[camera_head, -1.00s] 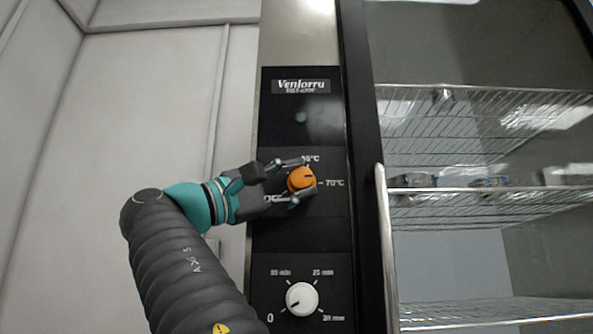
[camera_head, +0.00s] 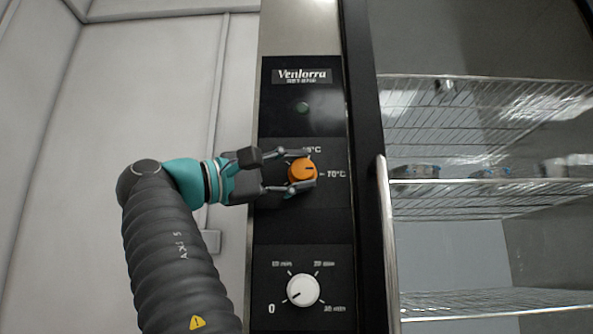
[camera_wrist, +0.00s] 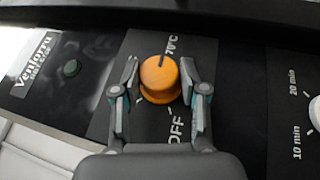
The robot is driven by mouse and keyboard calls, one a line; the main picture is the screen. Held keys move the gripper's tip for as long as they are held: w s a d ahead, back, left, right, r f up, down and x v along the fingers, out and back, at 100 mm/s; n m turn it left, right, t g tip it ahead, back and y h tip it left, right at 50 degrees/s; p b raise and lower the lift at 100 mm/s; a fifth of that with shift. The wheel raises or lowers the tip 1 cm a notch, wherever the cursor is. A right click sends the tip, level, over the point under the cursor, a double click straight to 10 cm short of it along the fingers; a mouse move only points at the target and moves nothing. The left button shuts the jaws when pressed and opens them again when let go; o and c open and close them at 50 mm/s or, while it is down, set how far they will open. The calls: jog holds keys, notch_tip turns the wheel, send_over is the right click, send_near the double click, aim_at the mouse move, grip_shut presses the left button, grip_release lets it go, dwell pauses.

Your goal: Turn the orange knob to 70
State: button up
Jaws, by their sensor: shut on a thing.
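The orange knob (camera_head: 302,169) sits on the black control panel (camera_head: 300,225), with a 70°C mark to its right in the head view. My gripper (camera_head: 300,170) reaches in from the left, one finger above the knob and one below, shut on it. In the wrist view the orange knob (camera_wrist: 160,78) stands between the two fingertips of my gripper (camera_wrist: 160,80). Its dark pointer line points up toward the 70°C label there. In the head view the pointer points right, toward the 70°C mark. The OFF label shows in the wrist view.
A white timer knob (camera_head: 303,290) is below on the same panel, and a round green light (camera_head: 302,107) is above. A vertical door handle (camera_head: 388,240) and a glass door with wire racks (camera_head: 480,185) stand to the right. A pale wall is at left.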

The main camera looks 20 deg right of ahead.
jog(key=o, duration=1.1)
jog(key=shift+o, duration=0.2)
jog(key=v, duration=1.2)
